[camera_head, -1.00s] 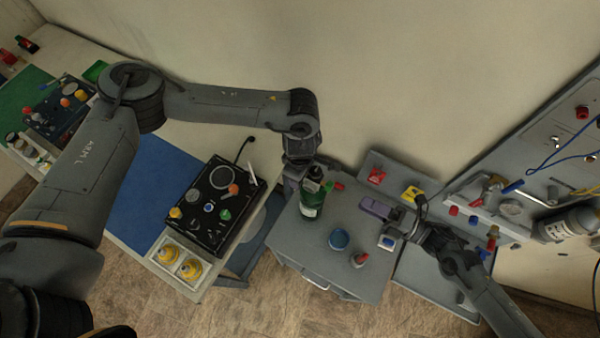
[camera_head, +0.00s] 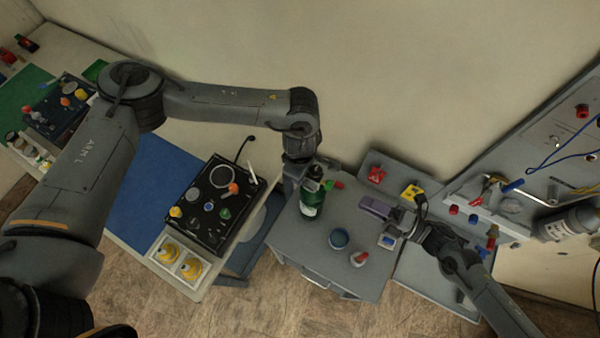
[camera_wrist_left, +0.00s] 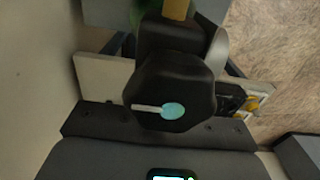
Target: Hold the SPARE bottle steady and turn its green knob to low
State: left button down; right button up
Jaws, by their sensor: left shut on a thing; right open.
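The green bottle (camera_head: 312,210) with a pale label and black top (camera_head: 314,173) stands upright on the grey table, left of its middle. A small green knob (camera_head: 329,185) shows beside its top. My left gripper (camera_head: 304,187) is shut on the bottle near its upper part; its fingers are mostly hidden. In the left wrist view a dark many-sided part (camera_wrist_left: 174,92) with a pale pointer and a teal disc fills the middle, with green behind it. My right gripper (camera_head: 402,224) is open, right of the bottle and well apart from it, close to a purple block (camera_head: 377,207).
A black panel with knobs (camera_head: 213,204) lies to the left. A grey wall panel with cables (camera_head: 545,150) and a grey cylinder (camera_head: 568,222) are at the right.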

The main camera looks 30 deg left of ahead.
aim_at(329, 185)
jog(key=shift+o, duration=0.4)
jog(key=shift+o, duration=1.1)
jog(key=a+m, duration=1)
jog(key=m, duration=0.6)
jog(key=shift+a+r, duration=0.2)
jog(key=shift+a, duration=0.1)
